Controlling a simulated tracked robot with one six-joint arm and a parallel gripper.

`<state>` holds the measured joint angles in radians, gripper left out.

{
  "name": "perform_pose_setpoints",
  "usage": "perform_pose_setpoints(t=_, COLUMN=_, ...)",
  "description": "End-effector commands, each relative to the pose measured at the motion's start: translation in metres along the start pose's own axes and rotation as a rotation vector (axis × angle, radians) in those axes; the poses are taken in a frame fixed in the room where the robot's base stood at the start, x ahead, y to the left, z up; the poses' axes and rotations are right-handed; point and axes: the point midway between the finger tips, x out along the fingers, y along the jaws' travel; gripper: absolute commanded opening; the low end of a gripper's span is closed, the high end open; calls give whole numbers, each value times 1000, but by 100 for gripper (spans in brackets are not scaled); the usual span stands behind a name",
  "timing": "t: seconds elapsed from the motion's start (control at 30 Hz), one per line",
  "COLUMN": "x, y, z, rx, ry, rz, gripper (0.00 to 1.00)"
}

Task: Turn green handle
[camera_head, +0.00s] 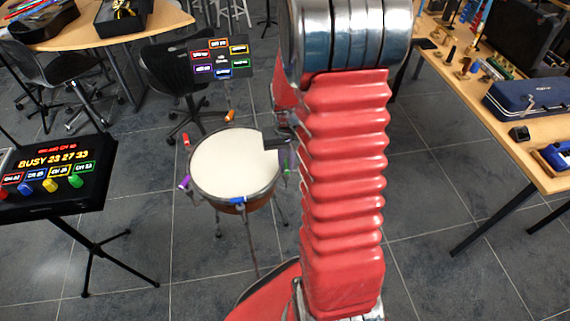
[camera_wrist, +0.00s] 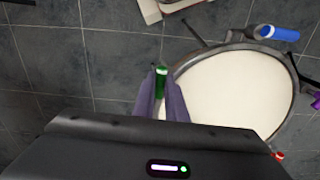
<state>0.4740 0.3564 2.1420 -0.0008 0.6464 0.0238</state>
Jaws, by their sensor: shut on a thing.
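The green handle (camera_wrist: 161,84) stands at the rim of a round drum with a white head (camera_wrist: 222,86). In the wrist view my gripper (camera_wrist: 161,90) has its two purple-grey fingers on either side of the green handle and is shut on it. In the head view the drum (camera_head: 234,163) is left of my red arm. My gripper (camera_head: 284,158) is at the drum's right edge there, partly hidden by the arm. Only a little of the green handle (camera_head: 287,172) shows below it.
Other handles sit around the drum: red (camera_head: 186,140), orange (camera_head: 229,116), purple (camera_head: 184,183) and blue (camera_head: 237,200). A display panel (camera_head: 220,60) stands behind the drum. A lit console (camera_head: 52,178) stands at left. A table (camera_head: 545,178) with cases is at right.

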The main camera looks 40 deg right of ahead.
Motion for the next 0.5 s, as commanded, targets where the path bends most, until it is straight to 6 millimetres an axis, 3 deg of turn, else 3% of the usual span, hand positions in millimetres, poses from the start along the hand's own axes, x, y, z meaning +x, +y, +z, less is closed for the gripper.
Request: perform_pose_setpoints(t=0.5, x=-1, y=-3, z=-4, rx=-358, ry=11, rz=-2, gripper=0)
